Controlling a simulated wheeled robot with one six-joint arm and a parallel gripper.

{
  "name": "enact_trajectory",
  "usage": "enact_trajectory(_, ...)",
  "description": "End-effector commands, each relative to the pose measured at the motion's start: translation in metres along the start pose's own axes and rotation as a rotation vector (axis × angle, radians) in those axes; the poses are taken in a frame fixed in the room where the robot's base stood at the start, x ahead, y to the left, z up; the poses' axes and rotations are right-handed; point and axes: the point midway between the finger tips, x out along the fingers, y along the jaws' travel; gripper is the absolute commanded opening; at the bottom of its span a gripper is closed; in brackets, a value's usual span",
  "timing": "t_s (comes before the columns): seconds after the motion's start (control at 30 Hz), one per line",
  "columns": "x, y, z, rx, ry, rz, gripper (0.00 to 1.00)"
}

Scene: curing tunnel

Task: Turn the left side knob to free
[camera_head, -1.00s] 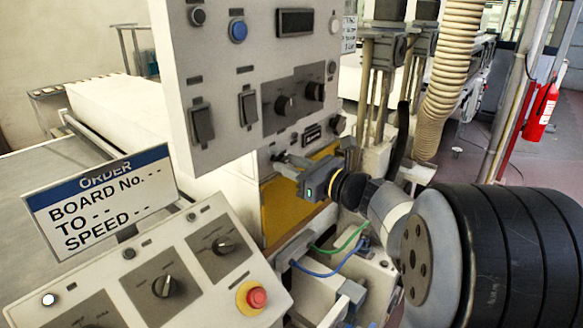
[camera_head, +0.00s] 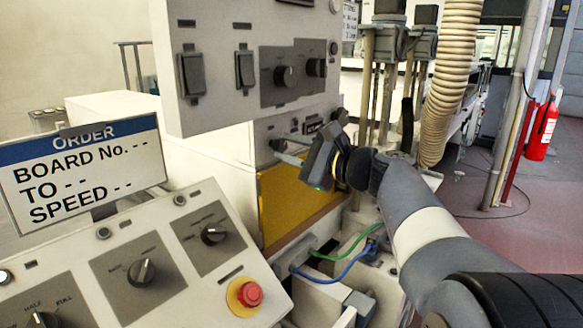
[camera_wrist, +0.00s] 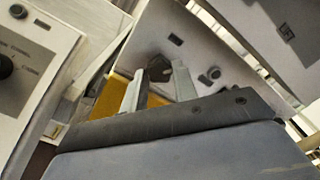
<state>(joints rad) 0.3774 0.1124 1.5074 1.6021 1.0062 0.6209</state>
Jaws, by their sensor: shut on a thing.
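The left side knob (camera_head: 278,145) is a small dark knob on the white side panel (camera_head: 262,130), below the hanging control box. My gripper (camera_head: 286,153) reaches it from the right, with its grey fingers at the knob. In the wrist view, the dark knob (camera_wrist: 158,66) shows between the two pale fingers of my gripper (camera_wrist: 157,80), which is shut on it. The fingers hide part of the knob, and I cannot read its marking. Another dark knob (camera_head: 340,117) sits farther right on the same panel, with a dark label plate (camera_head: 312,125) between them.
The control box (camera_head: 225,105) with switches and dials hangs just above my gripper. A sloping console (camera_head: 170,235) with dials and a red stop button (camera_head: 249,294) stands at the lower left. A yellow panel (camera_head: 285,215) and blue and green cables (camera_head: 340,268) lie below.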

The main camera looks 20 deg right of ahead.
Motion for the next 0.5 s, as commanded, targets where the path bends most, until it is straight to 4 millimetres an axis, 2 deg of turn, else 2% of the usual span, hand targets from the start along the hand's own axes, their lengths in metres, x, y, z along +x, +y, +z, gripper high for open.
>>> enact_trajectory(0.03,-0.0001,0.0053,-0.0040,-0.048,-0.001,-0.001,0.05)
enact_trajectory(0.5,0.0000,0.0041,-0.0031,-0.463,-0.001,0.000,0.05)
